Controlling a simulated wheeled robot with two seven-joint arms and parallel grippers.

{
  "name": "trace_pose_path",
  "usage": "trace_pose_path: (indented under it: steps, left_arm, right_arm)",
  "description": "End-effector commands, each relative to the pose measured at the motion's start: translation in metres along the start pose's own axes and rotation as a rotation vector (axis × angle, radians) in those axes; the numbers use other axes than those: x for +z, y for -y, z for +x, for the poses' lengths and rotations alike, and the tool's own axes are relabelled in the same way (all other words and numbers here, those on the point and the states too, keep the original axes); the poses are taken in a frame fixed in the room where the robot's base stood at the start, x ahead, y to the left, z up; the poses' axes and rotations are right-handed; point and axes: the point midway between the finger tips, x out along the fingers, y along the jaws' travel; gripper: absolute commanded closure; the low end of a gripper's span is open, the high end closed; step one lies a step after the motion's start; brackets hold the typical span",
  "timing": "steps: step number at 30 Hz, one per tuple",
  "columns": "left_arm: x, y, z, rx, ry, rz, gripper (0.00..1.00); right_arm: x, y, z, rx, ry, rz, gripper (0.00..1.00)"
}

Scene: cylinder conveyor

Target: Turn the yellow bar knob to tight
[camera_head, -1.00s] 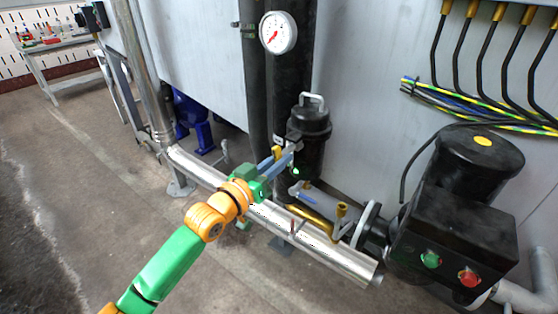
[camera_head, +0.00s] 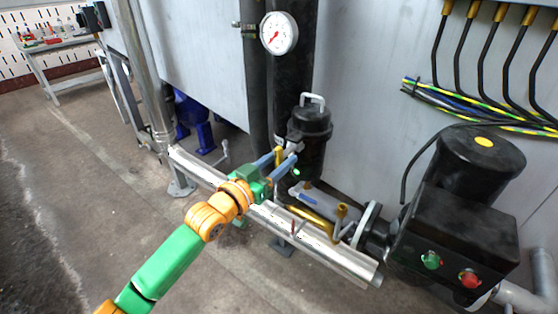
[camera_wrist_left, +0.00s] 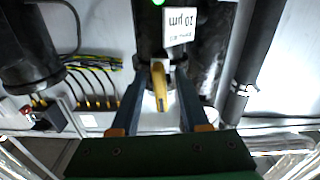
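The yellow bar knob (camera_head: 277,153) is on the lower front of a black filter housing (camera_head: 310,125) in the head view. In the left wrist view the knob (camera_wrist_left: 159,86) is a yellow bar seen nearly end-on, standing almost upright in the picture. My left gripper (camera_head: 286,157) is at the knob, its two blue-grey fingers apart. In the left wrist view the left gripper's fingers (camera_wrist_left: 160,78) stand on either side of the knob, with a gap visible at each side. The fingers' exact depth along the knob is unclear. My right gripper is not in view.
A silver pipe (camera_head: 325,252) runs low beneath my left arm. A brass-coloured valve part (camera_head: 312,221) sits just right of the gripper. A black pump with a control box (camera_head: 455,235) stands at the right. A pressure gauge (camera_head: 279,33) is above. Floor at left is clear.

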Motion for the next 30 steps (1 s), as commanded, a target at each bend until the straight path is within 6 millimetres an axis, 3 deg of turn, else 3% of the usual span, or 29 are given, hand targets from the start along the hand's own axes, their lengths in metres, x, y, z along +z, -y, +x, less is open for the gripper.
trace_pose_path:
  steps: [10, 21, 30]
  left_arm:
    - [0.001, 0.0, -0.004, 0.0, 0.002, -0.002, 0.53]
    - [0.001, 0.0, -0.064, 0.0, 0.002, 0.0, 0.53]
    - [0.001, 0.0, -0.071, 0.0, 0.001, -0.001, 0.53]
  right_arm:
    - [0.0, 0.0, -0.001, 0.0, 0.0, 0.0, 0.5]
    - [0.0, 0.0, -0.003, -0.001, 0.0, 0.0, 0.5]
    - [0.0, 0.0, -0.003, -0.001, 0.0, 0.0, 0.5]
